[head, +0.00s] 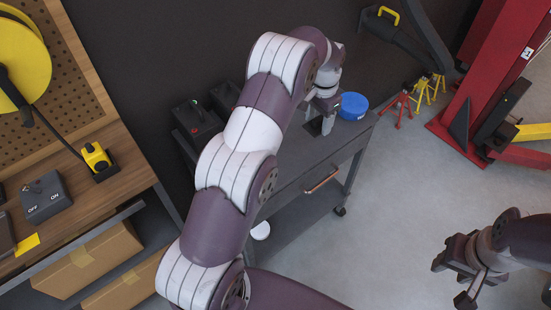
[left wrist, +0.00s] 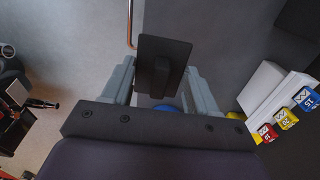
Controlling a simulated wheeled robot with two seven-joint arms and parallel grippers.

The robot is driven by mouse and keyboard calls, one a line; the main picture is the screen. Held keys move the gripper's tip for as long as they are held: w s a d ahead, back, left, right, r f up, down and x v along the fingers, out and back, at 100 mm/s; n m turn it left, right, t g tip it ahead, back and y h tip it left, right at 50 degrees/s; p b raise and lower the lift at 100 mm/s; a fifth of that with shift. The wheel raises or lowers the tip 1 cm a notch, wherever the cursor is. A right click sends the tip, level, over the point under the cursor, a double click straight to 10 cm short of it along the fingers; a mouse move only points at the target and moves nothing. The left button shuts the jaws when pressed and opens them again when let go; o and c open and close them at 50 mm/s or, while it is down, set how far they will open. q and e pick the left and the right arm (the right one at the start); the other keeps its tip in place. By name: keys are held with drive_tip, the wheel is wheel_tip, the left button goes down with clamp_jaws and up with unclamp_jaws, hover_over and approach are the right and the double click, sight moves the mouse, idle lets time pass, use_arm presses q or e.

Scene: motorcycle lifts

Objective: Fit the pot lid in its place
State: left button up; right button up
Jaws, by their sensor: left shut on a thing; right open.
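My left gripper (head: 326,104) is over the far end of the grey cart, shut on a dark rectangular plate (head: 315,127) with a raised block. In the left wrist view the plate (left wrist: 178,49) shows between the two grey fingers (left wrist: 160,88), which close on the block. I cannot tell for certain that this plate is the pot lid. A blue round container (head: 353,106) stands on the cart top just right of the gripper; a sliver of it (left wrist: 166,108) shows beyond the fingers. My right gripper (head: 457,280) is open and empty over the floor at lower right.
The grey cart (head: 340,153) has a copper-coloured handle (head: 322,181) and a lower shelf. A white round thing (head: 261,230) is low beside my arm. A red lift (head: 486,90) and red and yellow stands (head: 402,108) are at right. Dark boxes (head: 196,120) lie left of my arm.

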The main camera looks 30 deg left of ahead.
use_arm(q)
drive_tip(key=shift+s+m, duration=0.3)
drive_tip(key=shift+s, duration=0.05)
drive_tip(key=shift+f, duration=0.2)
drive_tip(key=s+a+f+b, duration=0.1)
drive_tip(key=a, duration=0.1)
drive_tip(key=s+a+f+b, duration=0.3)
drive_tip(key=a+b, duration=0.1)
drive_tip(key=shift+s+a+f, duration=0.15)
drive_tip(key=shift+s, duration=0.25)
drive_tip(key=s+a+f, duration=0.2)
drive_tip(key=a, duration=0.1)
drive_tip(key=shift+f, duration=0.1)
wheel_tip(320, 180, down, 3)
drive_tip(key=shift+s+r, duration=0.15)
drive_tip(key=shift+r, duration=0.05)
drive_tip(key=shift+f, duration=0.55)
